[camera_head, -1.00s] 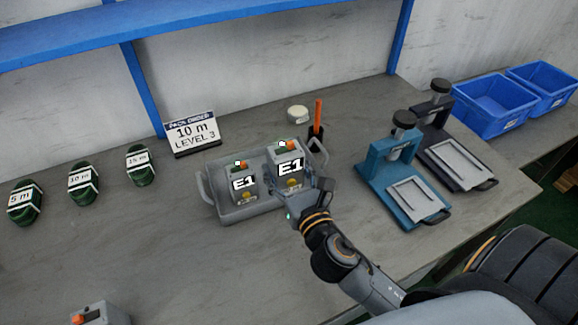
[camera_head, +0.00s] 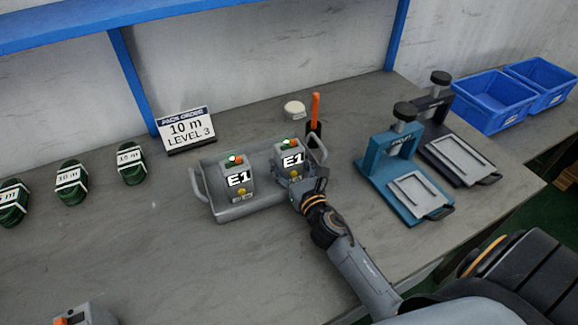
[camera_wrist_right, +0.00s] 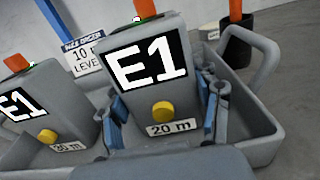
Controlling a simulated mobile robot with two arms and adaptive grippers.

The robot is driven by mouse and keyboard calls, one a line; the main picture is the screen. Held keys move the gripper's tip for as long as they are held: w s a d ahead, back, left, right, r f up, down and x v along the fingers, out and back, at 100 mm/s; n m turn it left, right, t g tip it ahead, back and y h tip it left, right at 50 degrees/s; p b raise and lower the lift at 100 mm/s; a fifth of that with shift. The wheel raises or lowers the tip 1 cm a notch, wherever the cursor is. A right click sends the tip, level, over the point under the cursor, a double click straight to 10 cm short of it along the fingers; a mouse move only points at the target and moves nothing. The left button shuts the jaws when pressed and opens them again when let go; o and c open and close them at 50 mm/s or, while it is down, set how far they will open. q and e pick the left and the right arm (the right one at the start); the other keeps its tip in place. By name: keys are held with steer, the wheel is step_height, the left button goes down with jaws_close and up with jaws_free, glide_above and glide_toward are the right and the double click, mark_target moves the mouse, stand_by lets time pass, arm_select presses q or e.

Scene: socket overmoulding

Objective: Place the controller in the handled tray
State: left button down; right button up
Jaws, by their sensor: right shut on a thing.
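The handled tray (camera_head: 243,209) is grey with a handle at each end and stands mid-table. One grey controller (camera_head: 236,192), marked E1 with a yellow button, sits upright in its left half. The other E1 controller (camera_head: 292,174) is in the right half, and its label reads 20 m in the right wrist view (camera_wrist_right: 163,112). My right gripper (camera_wrist_right: 166,118) is shut on this controller, with a blue-padded finger on each side. It is low inside the tray walls; its underside is hidden, so contact with the floor cannot be told. My left gripper is not in view.
A sign (camera_head: 186,130) reads 10 m, LEVEL 3. An orange-handled tool in a black holder (camera_head: 314,130) and a pale round puck (camera_head: 294,108) stand behind the tray. Teal (camera_head: 405,175) and dark presses are right; green coils (camera_head: 131,163) are left.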

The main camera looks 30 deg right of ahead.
steer(key=shift+f, duration=0.15)
steer(key=o, duration=1.2)
